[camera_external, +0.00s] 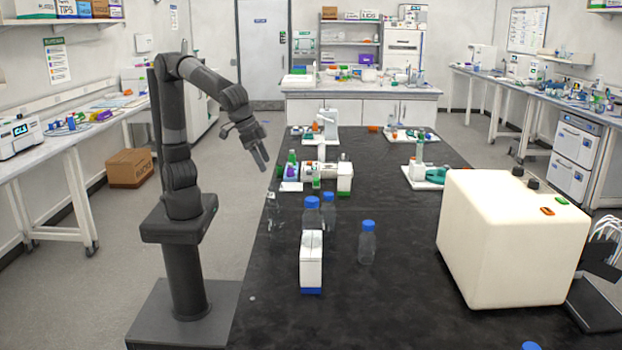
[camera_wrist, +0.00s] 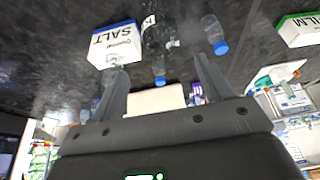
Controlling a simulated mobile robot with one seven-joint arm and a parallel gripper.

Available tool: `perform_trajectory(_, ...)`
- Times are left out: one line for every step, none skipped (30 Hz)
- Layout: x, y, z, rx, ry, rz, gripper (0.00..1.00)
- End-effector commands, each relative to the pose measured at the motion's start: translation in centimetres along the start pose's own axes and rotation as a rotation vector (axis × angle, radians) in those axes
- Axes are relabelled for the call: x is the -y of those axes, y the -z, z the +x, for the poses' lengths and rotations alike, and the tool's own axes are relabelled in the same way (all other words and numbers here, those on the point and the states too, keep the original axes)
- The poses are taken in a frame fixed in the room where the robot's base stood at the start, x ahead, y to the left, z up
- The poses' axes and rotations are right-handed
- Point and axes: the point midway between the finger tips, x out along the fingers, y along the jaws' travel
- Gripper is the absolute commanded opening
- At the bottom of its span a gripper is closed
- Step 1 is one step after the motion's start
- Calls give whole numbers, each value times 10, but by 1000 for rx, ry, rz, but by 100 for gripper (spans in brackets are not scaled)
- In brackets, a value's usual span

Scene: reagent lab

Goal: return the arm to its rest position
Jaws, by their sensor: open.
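My gripper (camera_external: 262,158) is raised at the left edge of the black table (camera_external: 395,260), with its fingers angled down. In the wrist view my gripper (camera_wrist: 160,80) shows two fingers spread apart with nothing held between them. The arm is bent at the top of its column and reaches right and down. The gripper hangs clear of the bottles on the table.
Blue-capped bottles (camera_external: 367,245) and a white and blue box (camera_external: 311,265) stand on the near table; the wrist view shows it labelled SALT (camera_wrist: 117,45). A large cream machine (camera_external: 500,240) stands at right. A cardboard box (camera_external: 130,168) lies on the floor at left.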

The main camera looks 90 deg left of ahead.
Motion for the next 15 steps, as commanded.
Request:
perform_trajectory(0,0,-4,-1,-1,0,72)
perform_trajectory(0,0,-6,-1,-1,0,72)
perform_trajectory(0,0,-7,-1,-1,0,72)
perform_trajectory(0,0,-7,-1,-1,0,72)
perform_trajectory(0,0,-8,-1,-1,0,72)
perform_trajectory(0,0,-8,0,0,0,72)
perform_trajectory(0,0,-8,0,0,0,72)
perform_trajectory(0,0,-8,0,0,0,72)
perform_trajectory(0,0,-8,0,0,0,72)
perform_trajectory(0,0,-8,0,0,0,72)
perform_trajectory(0,0,-8,0,0,0,72)
perform_trajectory(0,0,-8,0,0,0,72)
perform_trajectory(0,0,-8,0,0,0,72)
perform_trajectory(0,0,-7,0,0,0,72)
perform_trajectory(0,0,-7,0,0,0,72)
